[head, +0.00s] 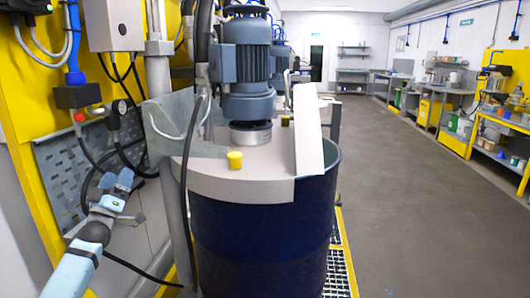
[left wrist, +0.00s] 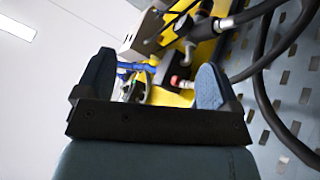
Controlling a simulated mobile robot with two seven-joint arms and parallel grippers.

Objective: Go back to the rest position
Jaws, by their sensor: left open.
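My left arm comes in from the lower left of the head view. Its gripper (head: 118,182) is in front of the grey perforated panel, left of the drum and apart from it. In the left wrist view the two blue-grey fingers of this gripper (left wrist: 152,85) stand wide apart, with nothing held between them. Behind the gap show a red knob (left wrist: 175,80), a blue fitting and yellow framework. My right gripper is in neither view.
A dark blue drum (head: 262,235) with a grey lid (head: 220,181), a yellow cap (head: 235,160) and an agitator motor (head: 246,65) stands in the middle. Hoses and cables hang by the perforated panel (head: 75,165). Open floor (head: 410,210) lies to the right, before workbenches.

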